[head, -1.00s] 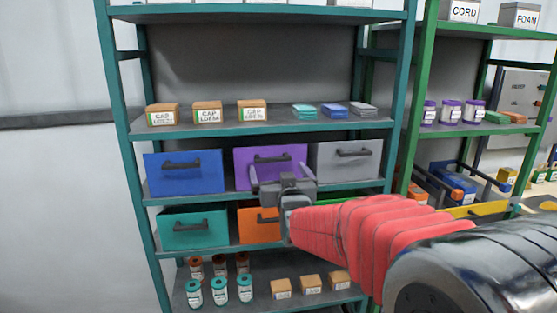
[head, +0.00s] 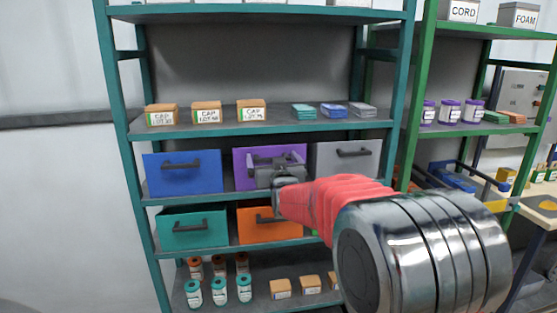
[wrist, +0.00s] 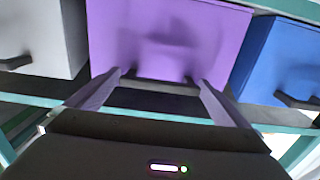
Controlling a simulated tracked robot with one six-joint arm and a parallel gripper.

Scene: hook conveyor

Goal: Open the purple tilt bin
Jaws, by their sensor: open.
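The purple tilt bin (head: 240,180) sits in the middle of the upper bin row, its front in line with its neighbours. Its dark handle is mostly hidden behind my gripper in the head view. My gripper (head: 275,161) is open in front of the bin's face, at about handle height. In the wrist view the purple bin (wrist: 220,35) fills the upper middle, with a blurred darker patch on its face. The two fingers of my gripper (wrist: 158,78) are spread and reach toward its front. I cannot tell whether they touch the handle.
A blue bin (head: 165,182) and a grey bin (head: 340,175) flank the purple one. A teal bin (head: 190,240) and an orange bin (head: 285,230) sit on the shelf below. Cartons (head: 207,112) stand on the shelf above. A green rack (head: 420,90) stands at the right.

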